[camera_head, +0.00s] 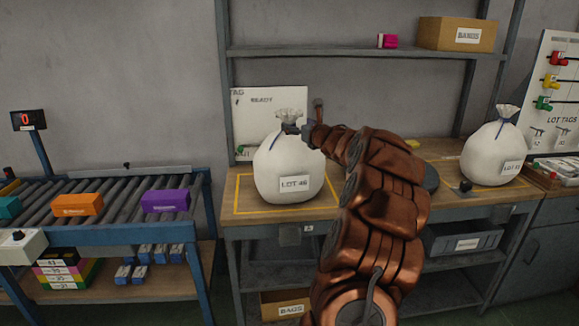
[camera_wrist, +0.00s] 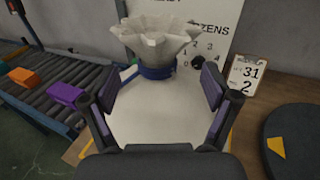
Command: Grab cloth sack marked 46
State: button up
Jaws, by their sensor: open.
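The white cloth sack marked LOT 46 (camera_head: 282,170) stands upright on the workbench, inside a yellow taped outline, in the head view. Its gathered neck is tied with a dark blue band. My gripper (camera_head: 305,130) is at the right side of the sack's neck. In the wrist view the sack's ruffled top (camera_wrist: 155,42) and blue tie (camera_wrist: 157,72) are ahead, with the white body below. My gripper (camera_wrist: 160,92) is open there, one finger on each side of the sack. I cannot tell whether the fingers touch the cloth.
A second white sack (camera_head: 492,152), its label partly readable, stands at the right of the bench. A roller conveyor (camera_head: 110,182) with orange and purple boxes is at the left. A shelf (camera_head: 330,51) with a cardboard box (camera_head: 457,34) is above.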

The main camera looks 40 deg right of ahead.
aim_at(293, 123)
jog(key=shift+p+x, duration=1.05)
jog(key=shift+x, duration=0.9)
jog(key=shift+w+f, duration=0.1)
jog(key=shift+w, duration=0.6)
grip_shut()
